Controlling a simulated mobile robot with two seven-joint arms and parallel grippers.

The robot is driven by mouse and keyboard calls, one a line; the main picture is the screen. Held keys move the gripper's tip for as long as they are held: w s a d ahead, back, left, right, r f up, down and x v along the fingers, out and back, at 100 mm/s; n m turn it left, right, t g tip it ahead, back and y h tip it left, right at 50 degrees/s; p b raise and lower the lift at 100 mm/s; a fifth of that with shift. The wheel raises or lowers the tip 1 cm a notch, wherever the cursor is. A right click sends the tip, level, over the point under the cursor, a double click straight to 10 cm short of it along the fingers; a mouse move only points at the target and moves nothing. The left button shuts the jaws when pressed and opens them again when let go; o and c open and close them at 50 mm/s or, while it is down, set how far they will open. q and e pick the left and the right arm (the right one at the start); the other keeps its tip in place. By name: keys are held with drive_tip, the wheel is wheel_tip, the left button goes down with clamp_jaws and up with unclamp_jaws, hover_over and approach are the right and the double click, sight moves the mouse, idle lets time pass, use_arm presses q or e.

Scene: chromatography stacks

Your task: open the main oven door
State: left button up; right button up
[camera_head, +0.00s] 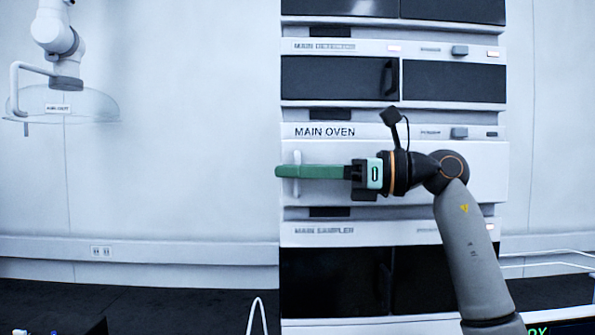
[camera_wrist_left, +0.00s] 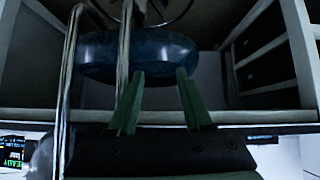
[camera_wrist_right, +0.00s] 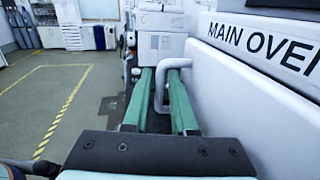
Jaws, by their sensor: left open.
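The main oven (camera_head: 325,131) is a white panel in the middle of the stack, marked MAIN OVEN. Its door (camera_head: 415,205) looks closed, flush with the stack. A white vertical bar handle (camera_head: 297,188) stands at the door's left side. My right gripper (camera_head: 280,172) reaches in from the right, across the door front. In the right wrist view the handle (camera_wrist_right: 161,92) lies between its green fingers (camera_wrist_right: 160,80), one finger passing inside the handle loop. My left gripper (camera_wrist_left: 160,80) shows only in the left wrist view, open and empty.
The detector unit (camera_head: 340,79) is above the oven and the sampler unit (camera_head: 335,265) below. Left of the stack is open space before a pale wall. Metal tubes (camera_wrist_left: 68,90) and a dark blue rounded object (camera_wrist_left: 137,58) are near my left gripper.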

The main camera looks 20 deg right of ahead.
clamp_jaws()
idle(1.3)
